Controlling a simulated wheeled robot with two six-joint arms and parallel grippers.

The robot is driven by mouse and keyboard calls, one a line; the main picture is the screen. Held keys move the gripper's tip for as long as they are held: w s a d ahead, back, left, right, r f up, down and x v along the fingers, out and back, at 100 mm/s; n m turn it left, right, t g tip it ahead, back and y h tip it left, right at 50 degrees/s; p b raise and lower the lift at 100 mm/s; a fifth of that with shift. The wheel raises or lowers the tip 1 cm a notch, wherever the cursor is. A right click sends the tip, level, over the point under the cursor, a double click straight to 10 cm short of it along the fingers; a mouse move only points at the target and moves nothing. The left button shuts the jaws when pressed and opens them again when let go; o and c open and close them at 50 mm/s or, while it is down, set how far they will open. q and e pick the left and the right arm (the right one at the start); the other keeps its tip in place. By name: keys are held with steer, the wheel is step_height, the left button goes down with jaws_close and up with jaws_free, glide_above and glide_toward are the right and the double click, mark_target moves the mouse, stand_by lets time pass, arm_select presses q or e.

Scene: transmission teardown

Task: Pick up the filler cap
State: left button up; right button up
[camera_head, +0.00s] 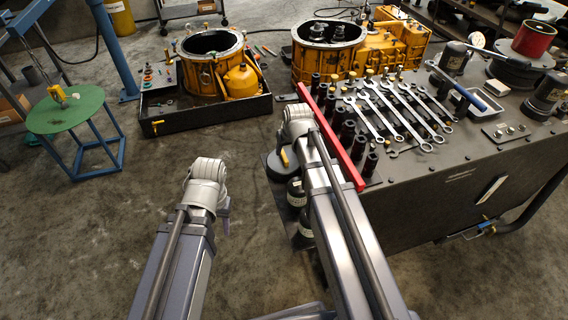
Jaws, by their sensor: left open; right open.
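I cannot tell for certain which thing is the filler cap. A small yellow part (57,93) lies on the round green stool top (70,110) at the left and may be it. My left gripper (225,214) is open over the bare floor, mostly hidden behind its wrist, well to the right of and nearer than the stool. My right gripper (285,157) is open beside the left edge of the dark bench, its fingers largely hidden by its own wrist. Neither gripper is seen touching a part.
A black tray (205,118) holds a yellow housing (213,62); a larger yellow transmission (400,45) stands behind.

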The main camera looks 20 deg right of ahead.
mark_target(284, 155)
steer(key=b+x, duration=0.4)
steer(key=x, duration=0.1)
steer(key=shift+a+f, duration=0.1)
jaws_close()
stand_by(0.3)
stand_by(1.0)
